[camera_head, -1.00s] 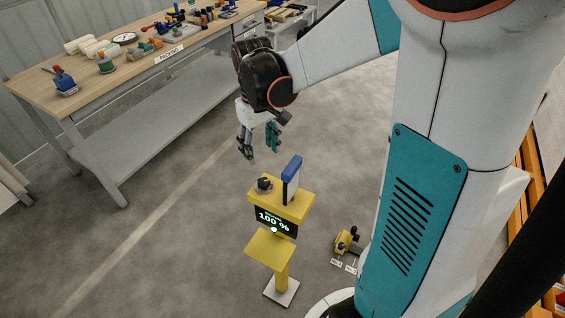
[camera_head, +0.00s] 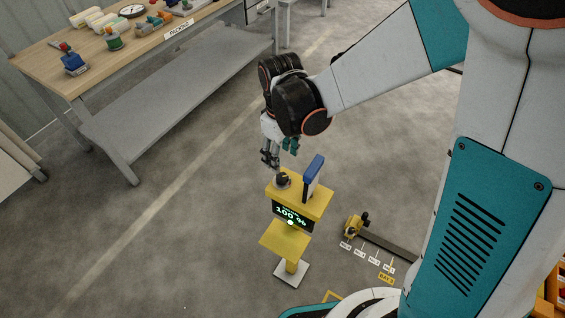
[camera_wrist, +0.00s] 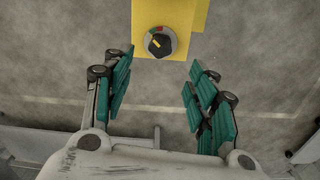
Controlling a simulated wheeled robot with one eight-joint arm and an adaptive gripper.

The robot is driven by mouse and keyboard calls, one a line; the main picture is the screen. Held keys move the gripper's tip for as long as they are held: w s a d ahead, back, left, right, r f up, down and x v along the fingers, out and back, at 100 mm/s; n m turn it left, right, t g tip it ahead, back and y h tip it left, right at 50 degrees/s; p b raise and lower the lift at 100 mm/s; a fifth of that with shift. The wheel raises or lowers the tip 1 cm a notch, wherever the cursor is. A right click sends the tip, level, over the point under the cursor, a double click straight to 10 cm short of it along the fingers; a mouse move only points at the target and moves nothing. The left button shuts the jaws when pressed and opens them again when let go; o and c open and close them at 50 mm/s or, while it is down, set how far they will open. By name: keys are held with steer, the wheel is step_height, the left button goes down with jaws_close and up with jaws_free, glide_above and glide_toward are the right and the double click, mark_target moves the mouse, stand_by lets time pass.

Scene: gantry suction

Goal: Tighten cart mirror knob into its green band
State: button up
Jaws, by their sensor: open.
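The black knob (camera_head: 283,181) sits on top of a yellow stand (camera_head: 309,206). In the wrist view the knob (camera_wrist: 159,42) has a yellow pointer mark aimed to the upper left, and a grey ring around it. Small red and green patches show at the ring's top edge; I cannot tell exactly where the pointer stands against the green. My gripper (camera_head: 279,155) is just above the knob, apart from it. In the wrist view my gripper (camera_wrist: 160,76) is open and empty, its teal fingers wide apart, with the knob beyond the tips.
A blue-edged upright plate (camera_head: 313,177) rises beside the knob on the stand. The stand's screen (camera_head: 290,215) reads 100 %. A small yellow device (camera_head: 355,226) and labels lie on the floor to the right. A packing table (camera_head: 60,70) with several items stands at the left.

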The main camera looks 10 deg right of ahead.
mark_target(281, 176)
step_height(281, 176, down, 9)
steer(key=shift+b, duration=1.25)
steer(key=c, duration=1.1)
